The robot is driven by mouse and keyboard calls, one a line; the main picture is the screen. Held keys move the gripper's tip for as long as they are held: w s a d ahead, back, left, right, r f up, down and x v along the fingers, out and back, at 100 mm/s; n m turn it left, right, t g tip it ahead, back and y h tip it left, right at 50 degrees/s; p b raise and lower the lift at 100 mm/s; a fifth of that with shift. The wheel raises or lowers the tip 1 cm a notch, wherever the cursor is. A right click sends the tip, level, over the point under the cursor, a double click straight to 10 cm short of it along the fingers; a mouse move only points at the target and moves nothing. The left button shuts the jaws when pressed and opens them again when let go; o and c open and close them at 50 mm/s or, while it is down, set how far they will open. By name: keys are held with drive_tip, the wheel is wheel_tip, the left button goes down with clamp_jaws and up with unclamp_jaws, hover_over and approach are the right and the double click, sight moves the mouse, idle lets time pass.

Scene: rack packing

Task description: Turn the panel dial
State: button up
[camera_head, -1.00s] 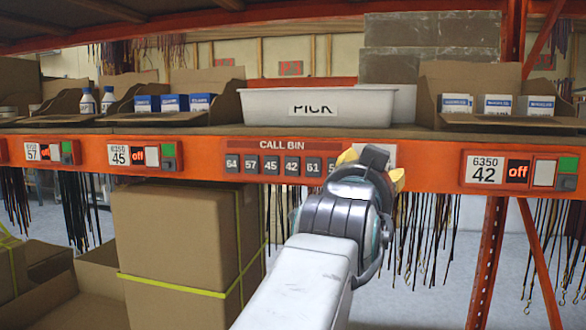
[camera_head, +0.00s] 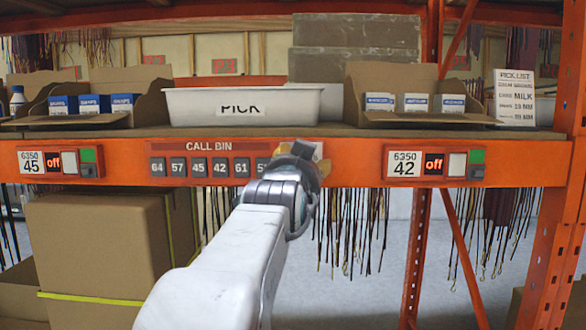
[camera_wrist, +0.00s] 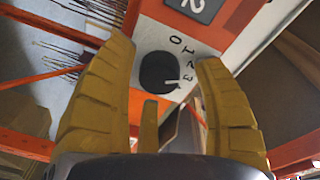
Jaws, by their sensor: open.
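The black round panel dial (camera_wrist: 158,72) sits on a white plate in the wrist view, with the numerals 0 to 3 printed beside it. Its pale pointer lies close to the 3. My gripper (camera_wrist: 163,56) is open, with one yellow finger on each side of the dial in the picture. I cannot tell whether either finger touches it. In the head view my gripper (camera_head: 305,165) is in front of the right end of the CALL BIN panel (camera_head: 208,146) and hides the dial.
A white PICK tote (camera_head: 290,102) stands on the shelf above. Open cartons of small boxes stand on both sides of it. Label 42 (camera_head: 404,163) with its off display is on the beam to the right. A PICK LIST card (camera_head: 515,97) stands at the shelf's right. Dark straps hang below the beam.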

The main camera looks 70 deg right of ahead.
drive_tip(key=c, duration=1.2)
drive_tip(key=shift+r+m, duration=0.1)
drive_tip(key=shift+m, duration=1)
drive_tip(key=shift+c, duration=0.2)
drive_tip(key=shift+a+m+b, duration=0.1)
drive_tip(key=shift+m+b, duration=0.8)
drive_tip(key=shift+m, duration=0.3)
drive_tip(key=shift+r, duration=0.1)
drive_tip(key=o, duration=1.2)
drive_tip(key=shift+y, duration=0.3)
drive_tip(key=shift+o, duration=0.2)
